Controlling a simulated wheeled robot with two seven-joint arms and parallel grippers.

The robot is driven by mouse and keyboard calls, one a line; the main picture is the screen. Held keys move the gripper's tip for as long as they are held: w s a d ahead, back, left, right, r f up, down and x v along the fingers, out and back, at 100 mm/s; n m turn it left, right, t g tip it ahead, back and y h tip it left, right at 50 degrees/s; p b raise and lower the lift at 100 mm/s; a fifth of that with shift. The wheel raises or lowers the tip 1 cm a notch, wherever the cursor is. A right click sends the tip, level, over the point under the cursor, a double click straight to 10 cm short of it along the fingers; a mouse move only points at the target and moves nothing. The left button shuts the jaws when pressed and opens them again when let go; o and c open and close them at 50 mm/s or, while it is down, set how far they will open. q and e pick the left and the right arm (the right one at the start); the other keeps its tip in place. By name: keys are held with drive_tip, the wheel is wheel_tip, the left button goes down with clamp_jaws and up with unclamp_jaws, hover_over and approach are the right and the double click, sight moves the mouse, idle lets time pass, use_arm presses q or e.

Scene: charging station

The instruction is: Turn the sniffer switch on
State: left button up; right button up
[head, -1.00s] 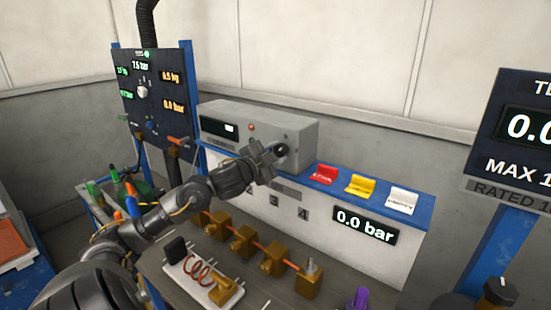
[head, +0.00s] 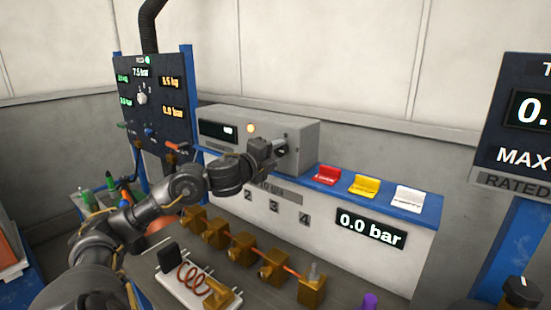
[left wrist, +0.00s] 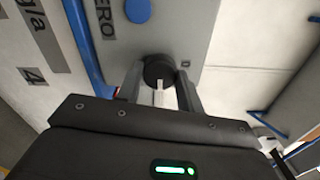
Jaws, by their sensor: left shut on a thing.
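The sniffer (head: 300,130) is a grey box on the blue-topped bench, with a small display (head: 217,130) and a lamp (head: 251,128) glowing amber on its front. Its switch is a round black knob with a white mark (left wrist: 158,72); in the head view my gripper largely covers it. My left gripper (head: 280,148) reaches the right part of the sniffer's front. In the left wrist view its two fingers (left wrist: 160,90) are on either side of the knob, shut on it. My right gripper is not in view.
A dark gauge panel (head: 155,105) stands at left. Brass valves (head: 240,248) line the bench below my arm. A blue button (left wrist: 138,10) is near the knob.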

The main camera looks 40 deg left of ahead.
use_arm(q)
drive_tip(key=shift+m, duration=0.5)
drive_tip(key=o, duration=1)
drive_tip(key=shift+s, duration=0.1)
drive_tip(key=shift+s+f+b, duration=0.2)
drive_tip(key=shift+s+b, duration=0.35)
drive_tip(key=shift+b, duration=0.05)
drive_tip(key=s+d+b, duration=0.1)
drive_tip(key=s, duration=0.8)
drive_tip(key=shift+s+r+b, duration=0.15)
drive_tip(key=shift+s+b, duration=0.1)
drive_tip(key=shift+b, duration=0.15)
